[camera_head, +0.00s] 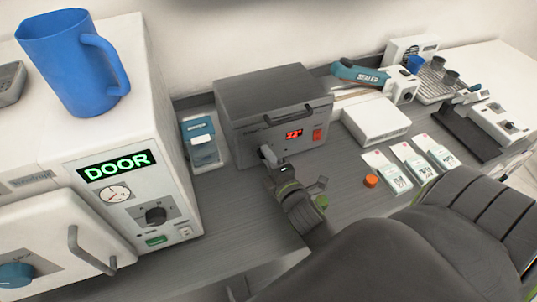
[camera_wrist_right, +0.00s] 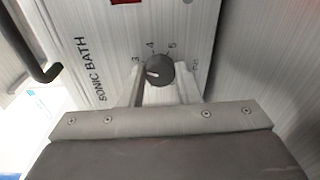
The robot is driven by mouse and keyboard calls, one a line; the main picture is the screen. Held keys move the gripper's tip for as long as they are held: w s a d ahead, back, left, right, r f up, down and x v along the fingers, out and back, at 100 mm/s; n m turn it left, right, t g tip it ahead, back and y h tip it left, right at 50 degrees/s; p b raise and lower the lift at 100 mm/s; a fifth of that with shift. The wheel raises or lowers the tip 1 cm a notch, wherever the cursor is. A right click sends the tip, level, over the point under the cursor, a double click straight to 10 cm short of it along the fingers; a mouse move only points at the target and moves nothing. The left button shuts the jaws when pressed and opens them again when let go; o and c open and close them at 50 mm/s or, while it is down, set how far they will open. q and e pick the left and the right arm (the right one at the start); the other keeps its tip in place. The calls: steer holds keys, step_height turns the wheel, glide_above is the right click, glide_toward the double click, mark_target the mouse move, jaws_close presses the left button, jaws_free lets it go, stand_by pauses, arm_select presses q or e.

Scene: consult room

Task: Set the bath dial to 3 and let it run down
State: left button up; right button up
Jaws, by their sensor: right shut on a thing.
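The sonic bath (camera_head: 270,100) is a grey box with a dark lid, standing against the wall. Its front has a red lit display (camera_head: 293,134), whose digits are too small to read surely. My right gripper (camera_head: 270,156) is at the left part of that front and is shut on the dark round bath dial (camera_wrist_right: 161,69). In the right wrist view the fingers lie on both sides of the dial, and its white mark points left, near the printed 3. In the head view the gripper hides the dial. My left gripper is not in view.
A white machine with a lit DOOR sign (camera_head: 116,164) and a blue jug (camera_head: 70,62) on top stands to the left. A blue-lidded container (camera_head: 201,143) is between. Right lie an orange cap (camera_head: 371,181), several pouches (camera_head: 413,163), a white box (camera_head: 376,119) and a sealer (camera_head: 360,73).

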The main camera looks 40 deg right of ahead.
stand_by(0.4)
steer(key=o, duration=1)
steer(key=s+p, duration=0.1)
steer(key=s, duration=0.2)
steer(key=s+a+p, duration=0.1)
steer(key=s, duration=0.3)
steer(key=s+p, duration=0.1)
steer(key=s, duration=0.3)
steer(key=shift+a+r+p, duration=0.3)
steer(key=shift+r, duration=0.1)
steer(key=s, duration=0.3)
steer(key=s+a, duration=0.1)
steer(key=s, duration=0.1)
steer(key=shift+s+r, duration=0.1)
steer(key=shift+s, duration=0.45)
